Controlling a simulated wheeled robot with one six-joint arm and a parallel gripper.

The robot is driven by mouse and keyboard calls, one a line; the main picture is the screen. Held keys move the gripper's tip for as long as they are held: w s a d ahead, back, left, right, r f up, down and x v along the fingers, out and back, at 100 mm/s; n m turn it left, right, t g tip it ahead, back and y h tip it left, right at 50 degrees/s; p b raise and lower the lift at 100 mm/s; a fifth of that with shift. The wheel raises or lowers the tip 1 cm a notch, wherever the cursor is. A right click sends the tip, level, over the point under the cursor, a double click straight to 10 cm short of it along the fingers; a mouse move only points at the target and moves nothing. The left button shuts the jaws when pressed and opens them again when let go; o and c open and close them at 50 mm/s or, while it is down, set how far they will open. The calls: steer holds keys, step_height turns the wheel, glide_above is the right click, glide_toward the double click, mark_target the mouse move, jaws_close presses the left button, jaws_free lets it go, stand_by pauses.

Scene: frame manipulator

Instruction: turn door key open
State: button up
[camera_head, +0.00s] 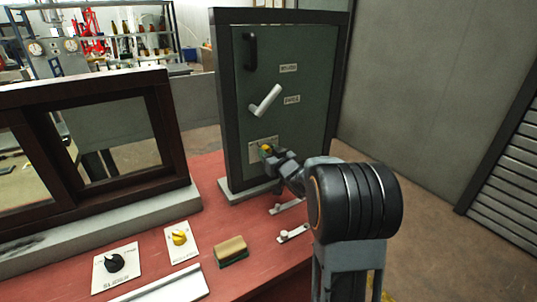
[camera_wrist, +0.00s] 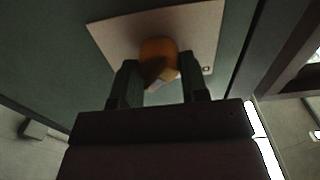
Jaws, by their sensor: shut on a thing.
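The green door panel (camera_head: 290,110) stands upright in a black frame at the back of the red table. A yellow key (camera_head: 266,148) sits on a pale plate (camera_head: 254,151) low on the door. In the wrist view the key (camera_wrist: 158,52) shows orange-yellow in front of its plate (camera_wrist: 202,30). My gripper (camera_head: 272,154) reaches it from the front right. In the wrist view the two fingers of my gripper (camera_wrist: 158,85) stand on either side of the key, shut on it. The fingers hide part of the key in the head view.
A white lever handle (camera_head: 265,100) and a black pull handle (camera_head: 250,51) are on the door above. A dark-framed window (camera_head: 95,75) stands at left. A black knob (camera_head: 114,263), a yellow knob (camera_head: 179,238) and a sponge-like block (camera_head: 231,250) are on the red table (camera_head: 215,195).

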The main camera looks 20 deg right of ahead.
steer(key=shift+f, duration=0.1)
steer(key=n+b, duration=0.3)
steer(key=b, duration=0.1)
steer(key=shift+f, duration=0.2)
steer(key=n+b, duration=0.5)
steer(key=shift+a, duration=0.15)
steer(key=n+b, duration=0.4)
steer(key=n, duration=0.1)
steer(key=n+b, duration=0.3)
steer(key=n, duration=0.1)
steer(key=shift+n, duration=0.3)
steer(key=shift+r+n, duration=0.1)
steer(key=shift+n, duration=0.2)
steer(key=o, duration=0.9)
